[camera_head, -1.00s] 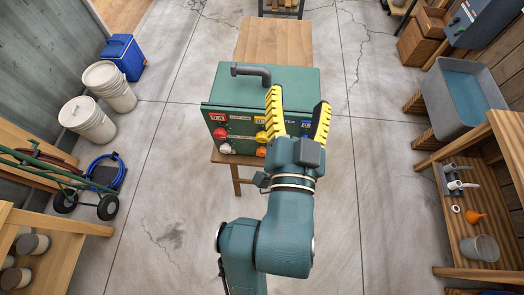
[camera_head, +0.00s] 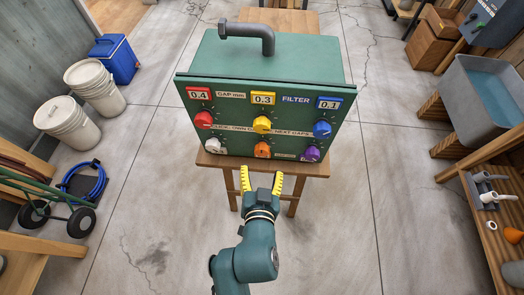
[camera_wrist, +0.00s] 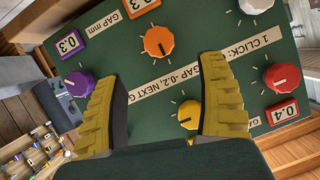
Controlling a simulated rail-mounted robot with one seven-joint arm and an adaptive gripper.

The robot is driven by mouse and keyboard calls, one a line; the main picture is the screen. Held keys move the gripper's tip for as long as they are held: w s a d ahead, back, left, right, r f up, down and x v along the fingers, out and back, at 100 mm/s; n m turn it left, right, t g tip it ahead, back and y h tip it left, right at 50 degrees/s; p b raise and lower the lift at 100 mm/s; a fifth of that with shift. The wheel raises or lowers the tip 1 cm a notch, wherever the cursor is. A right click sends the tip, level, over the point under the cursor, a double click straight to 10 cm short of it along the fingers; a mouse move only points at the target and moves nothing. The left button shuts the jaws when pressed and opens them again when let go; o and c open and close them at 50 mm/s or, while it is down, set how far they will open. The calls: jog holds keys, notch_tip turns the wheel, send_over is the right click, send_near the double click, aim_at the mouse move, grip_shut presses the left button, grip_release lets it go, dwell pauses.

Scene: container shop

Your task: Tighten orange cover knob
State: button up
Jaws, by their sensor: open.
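The orange knob (camera_head: 262,149) is the middle one in the lower row on the green box's front panel (camera_head: 235,140). In the wrist view, the orange knob (camera_wrist: 158,42) shows whole beyond the fingertips, with a dark pointer line. The yellow knob (camera_wrist: 189,115) lies between the fingers in that picture, partly hidden by my gripper. My gripper (camera_head: 261,181) is open and empty, with yellow ridged fingers. In the head view its tips appear just below the orange knob and the panel's lower edge, and no knob is held.
Red (camera_head: 203,120), blue (camera_head: 322,129), white (camera_head: 215,146) and purple (camera_head: 311,154) knobs surround the middle pair. A grey bent pipe (camera_head: 255,32) tops the box, which stands on a wooden table (camera_head: 318,168).

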aim_at(262, 152)
jog(key=b+x, duration=0.2)
jog(key=x, duration=0.8)
jog(key=shift+w+d+f, duration=0.1)
jog(key=shift+w+f, duration=0.05)
jog(key=shift+w, duration=0.05)
jog(key=shift+s, duration=0.1)
jog(key=c, duration=1.2)
